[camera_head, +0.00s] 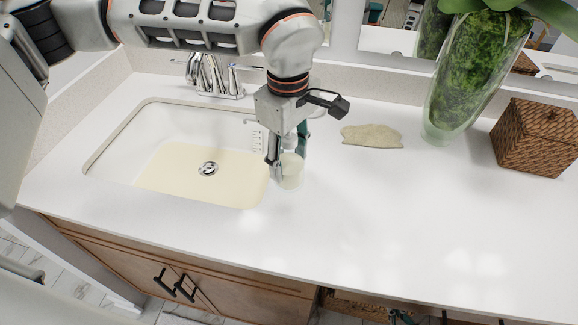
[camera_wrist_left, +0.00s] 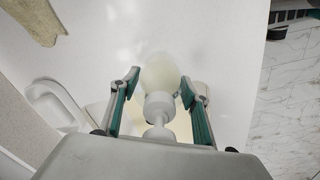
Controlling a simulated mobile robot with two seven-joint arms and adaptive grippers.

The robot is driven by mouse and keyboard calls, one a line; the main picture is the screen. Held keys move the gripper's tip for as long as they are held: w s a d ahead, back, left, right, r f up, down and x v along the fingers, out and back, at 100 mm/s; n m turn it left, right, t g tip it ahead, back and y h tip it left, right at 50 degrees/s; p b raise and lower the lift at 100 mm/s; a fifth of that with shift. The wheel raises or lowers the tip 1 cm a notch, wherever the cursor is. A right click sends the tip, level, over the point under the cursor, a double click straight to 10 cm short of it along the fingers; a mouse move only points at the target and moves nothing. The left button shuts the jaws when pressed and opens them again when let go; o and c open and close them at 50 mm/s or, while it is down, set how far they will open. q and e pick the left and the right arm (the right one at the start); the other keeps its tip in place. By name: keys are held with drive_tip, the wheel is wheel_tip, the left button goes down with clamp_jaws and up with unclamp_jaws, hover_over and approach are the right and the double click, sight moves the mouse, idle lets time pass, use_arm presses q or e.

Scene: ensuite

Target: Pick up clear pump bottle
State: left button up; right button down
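The clear pump bottle (camera_head: 291,172) stands upright on the white counter, just right of the sink. It has a pale cream body and a white pump head; in the left wrist view the bottle (camera_wrist_left: 160,72) is between the fingers, pump toward the camera. My left gripper (camera_head: 287,150) points down from above with one finger on each side of the bottle. In the left wrist view, the fingertips of that gripper (camera_wrist_left: 160,84) are close to the bottle's sides; whether they press on it is unclear.
The sink (camera_head: 110,150) with a chrome faucet (camera_head: 212,75) is left of the bottle. A beige cloth-like piece (camera_head: 371,136), a glass vase (camera_head: 472,70) with greenery and a woven box (camera_head: 537,137) stand to the right. The front right counter is clear.

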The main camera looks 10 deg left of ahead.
use_arm(q)
drive_tip(key=shift+c, duration=1)
drive_tip(key=shift+r, duration=0.1)
drive_tip(key=shift+w+r, duration=0.1)
drive_tip(key=shift+r, duration=0.4)
wheel_tip(320, 180, up, 17)
drive_tip(key=shift+r+p, duration=0.2)
drive_tip(key=shift+p, duration=0.45)
drive_tip(key=shift+r, duration=0.75)
